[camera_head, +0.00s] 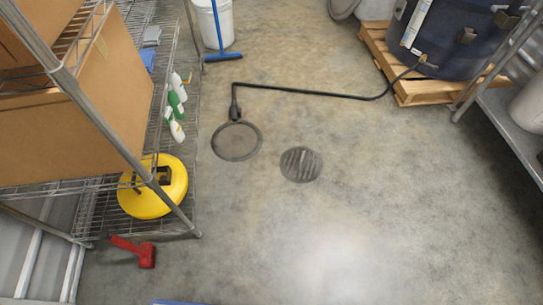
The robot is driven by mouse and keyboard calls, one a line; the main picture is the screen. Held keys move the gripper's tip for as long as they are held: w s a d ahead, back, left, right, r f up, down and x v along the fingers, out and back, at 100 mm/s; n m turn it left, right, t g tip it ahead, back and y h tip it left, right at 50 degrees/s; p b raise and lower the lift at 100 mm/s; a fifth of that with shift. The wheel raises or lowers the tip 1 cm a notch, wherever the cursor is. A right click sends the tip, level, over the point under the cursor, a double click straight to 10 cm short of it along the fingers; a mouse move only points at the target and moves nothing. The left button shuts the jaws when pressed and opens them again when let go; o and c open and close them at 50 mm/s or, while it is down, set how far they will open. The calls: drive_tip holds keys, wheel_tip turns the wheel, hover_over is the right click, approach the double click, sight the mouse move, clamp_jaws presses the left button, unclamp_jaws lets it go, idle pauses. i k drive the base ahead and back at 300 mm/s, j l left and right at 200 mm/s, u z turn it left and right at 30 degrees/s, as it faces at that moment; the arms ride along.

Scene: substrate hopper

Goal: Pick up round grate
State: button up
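A round grate (301,164) with dark slots lies on the concrete floor near the middle of the head view. It is dark grey and nothing covers it. I cannot tell whether the drain is open or covered. My gripper is not in view.
A black hose (310,92) runs from a dark blue drum on a wooden pallet (412,91) to the drain's edge. A wire shelf with a yellow round item (153,186) stands left. A red tool (146,255) lies on the floor. Floor right of the grate is clear.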

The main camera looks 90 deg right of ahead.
sight(283, 169)
drive_tip(key=z, duration=2.2)
drive_tip(key=i+l, duration=0.1)
drive_tip(key=l, duration=0.35)
drive_tip(key=l+u, duration=0.3)
drive_tip(key=l, duration=0.6)
drive_tip(key=l+u, duration=0.3)
drive_tip(key=l, duration=0.6)
drive_tip(key=u, duration=0.9)
